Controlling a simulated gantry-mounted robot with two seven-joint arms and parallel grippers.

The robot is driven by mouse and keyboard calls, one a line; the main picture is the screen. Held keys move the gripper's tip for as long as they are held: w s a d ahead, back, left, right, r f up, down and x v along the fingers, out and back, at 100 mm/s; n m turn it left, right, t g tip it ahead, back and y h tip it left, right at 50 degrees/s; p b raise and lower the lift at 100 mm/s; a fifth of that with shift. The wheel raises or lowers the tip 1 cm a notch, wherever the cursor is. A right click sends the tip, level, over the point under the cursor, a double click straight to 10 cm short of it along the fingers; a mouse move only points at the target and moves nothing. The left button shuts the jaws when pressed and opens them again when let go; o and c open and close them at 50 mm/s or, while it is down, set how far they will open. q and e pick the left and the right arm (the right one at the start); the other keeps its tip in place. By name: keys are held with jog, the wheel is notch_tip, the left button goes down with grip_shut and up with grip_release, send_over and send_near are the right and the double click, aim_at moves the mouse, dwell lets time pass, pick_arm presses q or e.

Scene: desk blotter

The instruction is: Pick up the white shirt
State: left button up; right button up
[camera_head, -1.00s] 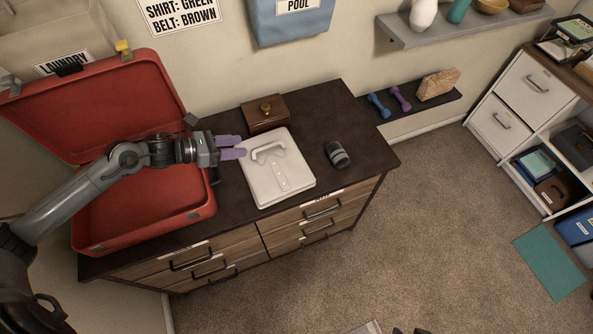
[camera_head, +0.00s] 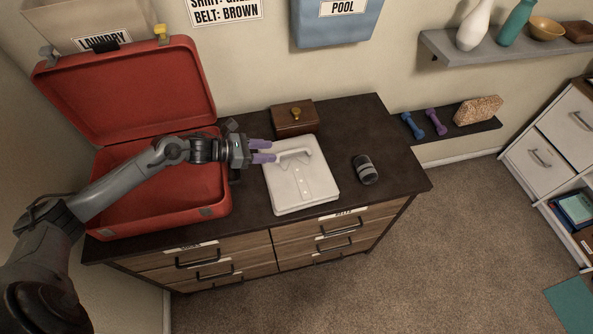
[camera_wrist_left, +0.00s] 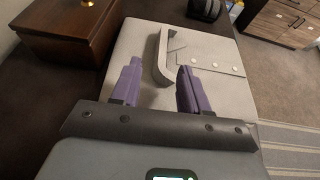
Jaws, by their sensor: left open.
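The white shirt (camera_head: 300,184) lies folded flat on the dark top of the dresser, with a collar-like raised loop near its far edge. It also shows in the left wrist view (camera_wrist_left: 215,90), where the loop stands up ahead of the fingers. My left gripper (camera_head: 273,151) is at the shirt's left far edge, its purple fingers pointing right toward the loop. In the left wrist view the fingers (camera_wrist_left: 157,88) are apart with nothing between them, over the shirt's near part. Whether they touch the cloth I cannot tell. My right gripper is not in view.
An open red suitcase (camera_head: 125,98) stands left of the shirt, under my left arm. A wooden box (camera_head: 295,119) sits just behind the shirt. A dark striped rolled item (camera_head: 365,170) lies to its right. The dresser top (camera_head: 400,180) is clear at the right end.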

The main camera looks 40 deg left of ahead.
aim_at(286, 152)
pick_arm(q)
jog(key=shift+x, duration=3.15)
grip_shut()
